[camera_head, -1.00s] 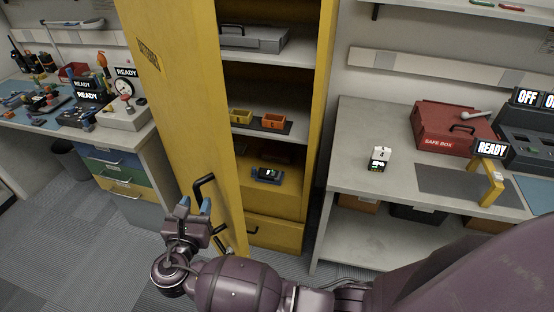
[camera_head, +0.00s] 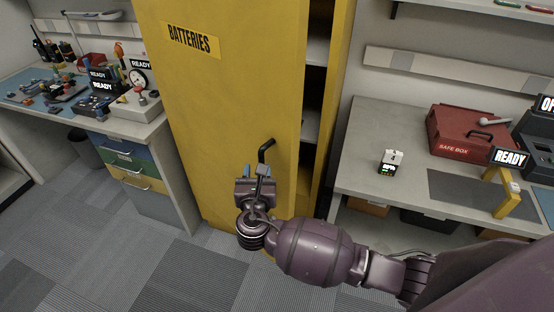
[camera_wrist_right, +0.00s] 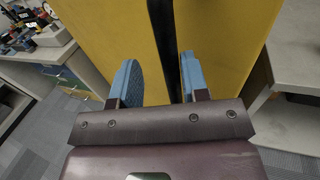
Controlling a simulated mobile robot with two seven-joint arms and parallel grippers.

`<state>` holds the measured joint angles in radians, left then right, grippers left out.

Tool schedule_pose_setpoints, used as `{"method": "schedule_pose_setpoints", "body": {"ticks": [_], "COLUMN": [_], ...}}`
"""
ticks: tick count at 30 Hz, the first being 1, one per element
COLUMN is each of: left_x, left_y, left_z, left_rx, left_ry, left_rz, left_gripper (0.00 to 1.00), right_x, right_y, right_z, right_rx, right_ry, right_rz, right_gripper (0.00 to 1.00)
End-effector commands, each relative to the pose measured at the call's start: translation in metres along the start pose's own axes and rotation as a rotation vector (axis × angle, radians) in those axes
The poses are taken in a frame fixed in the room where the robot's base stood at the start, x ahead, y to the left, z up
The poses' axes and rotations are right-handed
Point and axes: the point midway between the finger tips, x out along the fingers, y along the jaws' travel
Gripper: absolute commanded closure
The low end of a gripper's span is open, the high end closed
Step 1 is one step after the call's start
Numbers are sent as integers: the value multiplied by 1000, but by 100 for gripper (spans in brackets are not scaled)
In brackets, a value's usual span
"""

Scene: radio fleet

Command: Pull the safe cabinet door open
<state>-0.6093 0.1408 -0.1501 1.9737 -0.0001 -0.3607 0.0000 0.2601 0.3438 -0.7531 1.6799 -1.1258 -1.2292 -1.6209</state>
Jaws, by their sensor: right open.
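The yellow cabinet door (camera_head: 215,110), labelled BATTERIES, stands slightly ajar in the head view. A narrow strip of the cabinet's shelves (camera_head: 316,52) shows at its right edge. The black door handle (camera_head: 266,150) is on the door's lower right part. My right gripper (camera_head: 256,172) is at the handle, with its blue fingers pointing at the door. In the right wrist view, the fingers of my right gripper (camera_wrist_right: 160,78) are apart, and the dark handle bar (camera_wrist_right: 168,45) runs between them. Whether either finger touches it I cannot tell. My left gripper is not in view.
A workbench with tools (camera_head: 60,95) and coloured drawers (camera_head: 125,158) stands left of the cabinet. On the right, a table (camera_head: 365,135) holds a red safe box (camera_head: 462,135) and a small white device (camera_head: 390,162). Grey floor in front is clear.

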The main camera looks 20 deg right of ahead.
Motion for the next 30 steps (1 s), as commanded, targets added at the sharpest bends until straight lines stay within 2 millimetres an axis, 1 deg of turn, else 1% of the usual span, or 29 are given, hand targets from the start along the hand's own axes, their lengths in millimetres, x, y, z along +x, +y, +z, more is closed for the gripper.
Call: {"method": "schedule_pose_setpoints", "body": {"ticks": [1, 6, 13, 19, 30], "left_x": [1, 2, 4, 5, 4], "left_y": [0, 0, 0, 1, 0], "left_z": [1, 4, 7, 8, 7], "left_rx": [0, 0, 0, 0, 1], "left_ry": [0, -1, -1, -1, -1], "left_rz": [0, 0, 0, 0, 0], "left_gripper": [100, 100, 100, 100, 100], "right_x": [6, 24, 40, 45, 44], "right_y": [-7, -26, -43, -48, -48], "right_z": [0, 0, 0, 0, 0], "right_rx": [-2, -2, -1, 1, 1], "right_ry": [-2, -2, 0, 1, 1], "right_rz": [14, 59, 102, 117, 118], "right_gripper": [59, 59, 59, 59, 59]}}
